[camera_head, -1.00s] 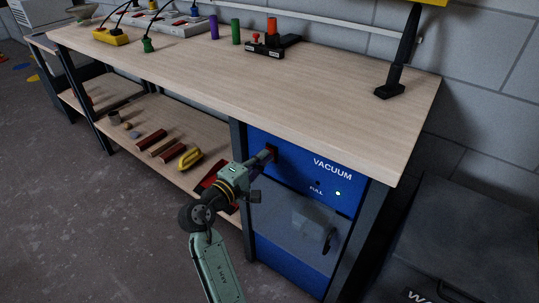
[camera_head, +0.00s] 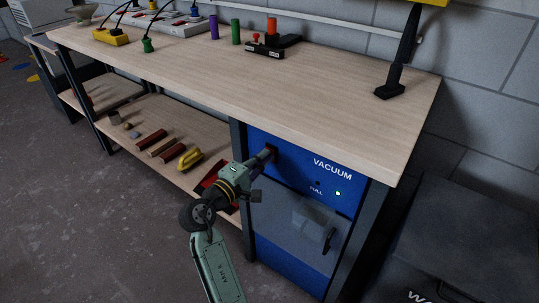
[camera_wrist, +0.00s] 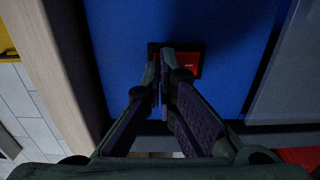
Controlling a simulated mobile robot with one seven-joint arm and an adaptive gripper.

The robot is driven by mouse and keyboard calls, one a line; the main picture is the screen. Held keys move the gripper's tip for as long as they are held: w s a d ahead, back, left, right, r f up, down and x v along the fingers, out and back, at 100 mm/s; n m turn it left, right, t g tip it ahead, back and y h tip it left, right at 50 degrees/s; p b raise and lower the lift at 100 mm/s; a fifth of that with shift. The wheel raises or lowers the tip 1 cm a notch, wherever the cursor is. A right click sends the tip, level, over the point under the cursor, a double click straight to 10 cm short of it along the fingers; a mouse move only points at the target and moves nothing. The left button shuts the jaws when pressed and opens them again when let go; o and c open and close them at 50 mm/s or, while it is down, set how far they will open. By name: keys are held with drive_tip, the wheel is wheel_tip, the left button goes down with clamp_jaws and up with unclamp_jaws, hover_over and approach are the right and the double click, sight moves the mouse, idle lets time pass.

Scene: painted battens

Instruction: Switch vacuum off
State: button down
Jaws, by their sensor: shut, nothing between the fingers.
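In the wrist view the fingers (camera_wrist: 163,68) cover the left part of the switch. I cannot tell whether they press on it.
The bench top (camera_head: 200,75) overhangs the unit, and a dark bench leg (camera_head: 240,190) stands just left of it. A clear-fronted bin (camera_head: 300,225) is below the switch. A dark bin (camera_head: 450,235) stands at the right. The shelf (camera_head: 130,108) holds several loose pieces.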

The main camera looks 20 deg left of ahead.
drive_tip(key=shift+w+d, duration=0.2)
drive_tip(key=shift+w, duration=0.3)
drive_tip(key=v, duration=0.7)
drive_tip(key=shift+p, duration=0.45)
idle(0.5)
